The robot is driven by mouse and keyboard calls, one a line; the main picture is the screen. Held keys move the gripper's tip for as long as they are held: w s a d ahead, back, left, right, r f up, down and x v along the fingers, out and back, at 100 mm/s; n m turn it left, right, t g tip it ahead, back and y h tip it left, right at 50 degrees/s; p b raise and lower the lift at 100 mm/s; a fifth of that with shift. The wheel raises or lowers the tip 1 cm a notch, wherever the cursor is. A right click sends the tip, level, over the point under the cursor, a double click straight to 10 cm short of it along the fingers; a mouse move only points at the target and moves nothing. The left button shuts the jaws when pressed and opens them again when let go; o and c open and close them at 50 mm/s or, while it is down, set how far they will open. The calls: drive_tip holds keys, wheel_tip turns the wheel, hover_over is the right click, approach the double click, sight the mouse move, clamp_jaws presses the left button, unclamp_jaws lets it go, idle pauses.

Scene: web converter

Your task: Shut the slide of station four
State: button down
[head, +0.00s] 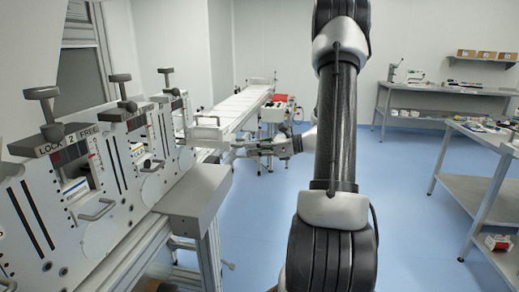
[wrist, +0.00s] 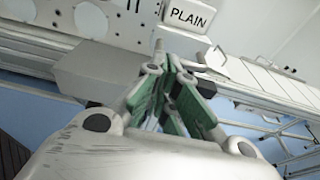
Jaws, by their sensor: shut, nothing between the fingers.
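The stations stand in a row on the pale machine panel (head: 110,190) at the left of the head view. At its far end a white slide body (head: 208,132) stands out from the panel. I cannot read its station number there. In the wrist view a white block labelled PLAIN (wrist: 188,17) shows just beyond my fingers and seems to be the same part. My gripper (head: 240,150) is shut and empty, low beside the far end of the panel. Its green-padded fingers (wrist: 172,78) point toward the block. I cannot tell whether they touch it.
T-shaped lock knobs (head: 121,90) top the stations, and bow handles (head: 97,209) stick out from the panel. A grey box ledge (head: 197,192) juts out below. A long white conveyor (head: 240,105) runs behind. The blue floor (head: 405,215) is clear toward the benches at right.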

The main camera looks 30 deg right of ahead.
sight(198, 144)
idle(0.3)
drive_tip(key=r+x, duration=0.1)
drive_tip(key=x, duration=0.5)
drive_tip(key=r+x, duration=0.1)
drive_tip(key=x, duration=0.6)
drive_tip(key=r+x, duration=0.1)
drive_tip(key=x, duration=0.5)
drive_tip(key=shift+w+a+r, duration=0.3)
drive_tip(key=shift+w+a, duration=0.1)
drive_tip(key=shift+w, duration=0.05)
drive_tip(key=shift+w+a, duration=0.1)
drive_tip(key=shift+w, duration=0.05)
drive_tip(key=shift+r, duration=0.1)
